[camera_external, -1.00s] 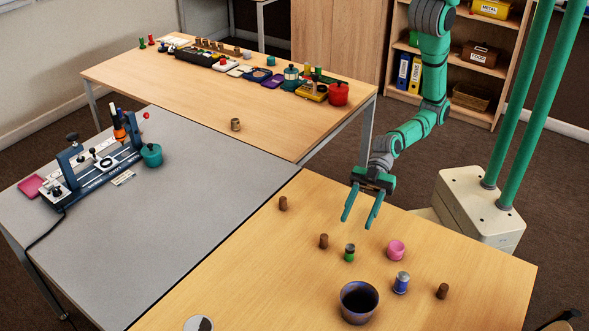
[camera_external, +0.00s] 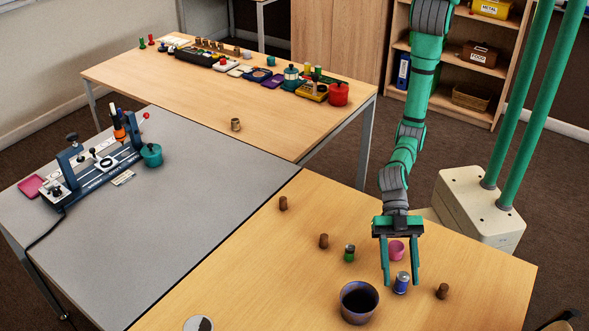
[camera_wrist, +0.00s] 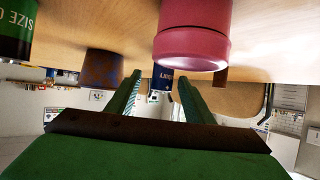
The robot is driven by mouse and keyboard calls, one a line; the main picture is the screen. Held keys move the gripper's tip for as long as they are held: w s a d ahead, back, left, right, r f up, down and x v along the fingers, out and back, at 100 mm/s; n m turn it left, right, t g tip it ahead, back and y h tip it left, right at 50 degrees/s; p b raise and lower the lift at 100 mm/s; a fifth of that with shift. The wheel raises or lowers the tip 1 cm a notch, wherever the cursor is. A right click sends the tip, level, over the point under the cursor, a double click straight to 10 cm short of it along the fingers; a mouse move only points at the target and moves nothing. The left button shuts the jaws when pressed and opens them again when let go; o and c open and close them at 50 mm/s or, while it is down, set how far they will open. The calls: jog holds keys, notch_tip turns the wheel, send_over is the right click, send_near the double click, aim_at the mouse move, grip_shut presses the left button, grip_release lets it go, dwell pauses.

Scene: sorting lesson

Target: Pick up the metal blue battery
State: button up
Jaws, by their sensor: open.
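The metal blue battery (camera_external: 401,284) stands upright on the near wooden table, blue with a silvery top. My gripper (camera_external: 402,278) is open and empty, with its fingers pointing down the table towards the battery. In the external view the battery appears between the two fingertips. In the wrist view the blue battery (camera_wrist: 161,80) shows between the fingers (camera_wrist: 160,78), apparently beyond their tips and partly hidden by the pink object. I cannot tell the exact gap to it.
A pink round object (camera_external: 396,248) lies close behind the fingers and looms large in the wrist view (camera_wrist: 192,35). A dark bowl (camera_external: 359,304) stands left of the battery, a brown cylinder (camera_external: 442,291) right. A green battery (camera_external: 349,253) stands farther left.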

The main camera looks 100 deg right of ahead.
aim_at(403, 287)
jog(key=shift+x, duration=2.8)
jog(key=shift+s+a, duration=0.1)
grip_shut()
